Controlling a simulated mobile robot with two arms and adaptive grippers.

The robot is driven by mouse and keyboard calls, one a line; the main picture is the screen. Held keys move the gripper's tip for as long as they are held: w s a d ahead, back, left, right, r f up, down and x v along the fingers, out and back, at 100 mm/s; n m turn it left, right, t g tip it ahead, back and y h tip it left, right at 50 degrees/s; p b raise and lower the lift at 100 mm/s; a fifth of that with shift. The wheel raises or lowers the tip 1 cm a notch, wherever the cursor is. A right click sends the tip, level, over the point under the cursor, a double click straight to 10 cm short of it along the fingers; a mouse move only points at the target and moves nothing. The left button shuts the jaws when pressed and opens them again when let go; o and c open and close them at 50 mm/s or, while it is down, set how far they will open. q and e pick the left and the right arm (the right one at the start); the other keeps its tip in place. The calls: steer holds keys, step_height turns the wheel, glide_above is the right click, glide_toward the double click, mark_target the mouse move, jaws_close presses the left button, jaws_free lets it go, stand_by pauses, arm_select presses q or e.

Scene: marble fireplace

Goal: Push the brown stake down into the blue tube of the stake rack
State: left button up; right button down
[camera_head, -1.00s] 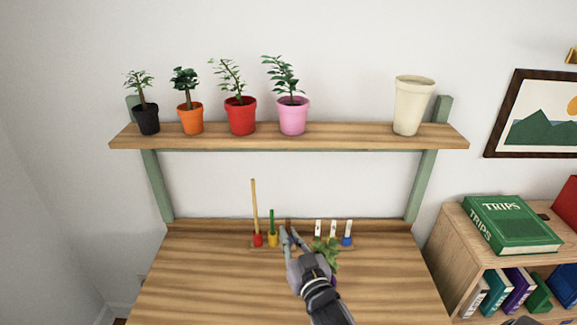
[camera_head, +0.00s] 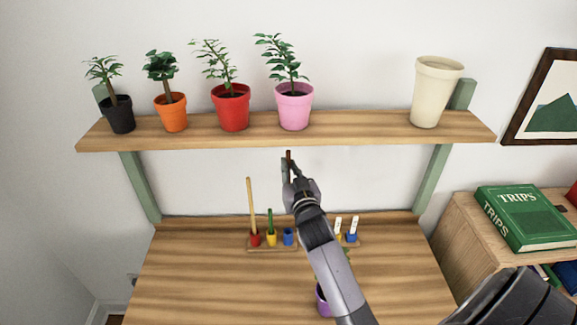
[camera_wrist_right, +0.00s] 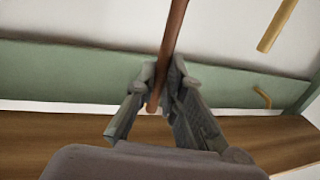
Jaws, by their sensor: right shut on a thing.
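The brown stake (camera_head: 288,156) is in my right gripper (camera_head: 289,176), near the wall below the shelf. In the right wrist view the brown stake (camera_wrist_right: 172,35) passes between the two fingertips (camera_wrist_right: 160,85), its lower end just below them. The stake is clear above the rack and apart from it. The blue tube (camera_head: 288,236) stands empty in the stake rack (camera_head: 262,248), right of the yellow tube (camera_head: 272,240) with a green stake and the red tube (camera_head: 256,240) with a tall tan stake. My left gripper is not in view.
Right of my arm, white labelled sticks (camera_head: 338,224) stand by another blue holder (camera_head: 351,237). A purple pot (camera_head: 322,298) is partly hidden behind my arm. A shelf (camera_head: 200,134) with potted plants and a cream pot (camera_head: 437,92) overhangs the back. The table's left side is clear.

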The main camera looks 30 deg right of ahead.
arm_select(q)
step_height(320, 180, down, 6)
steer(key=b, duration=0.6)
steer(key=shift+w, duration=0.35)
arm_select(e)
step_height(320, 180, down, 9)
steer(key=shift+w, duration=0.2)
steer(key=shift+r, duration=0.1)
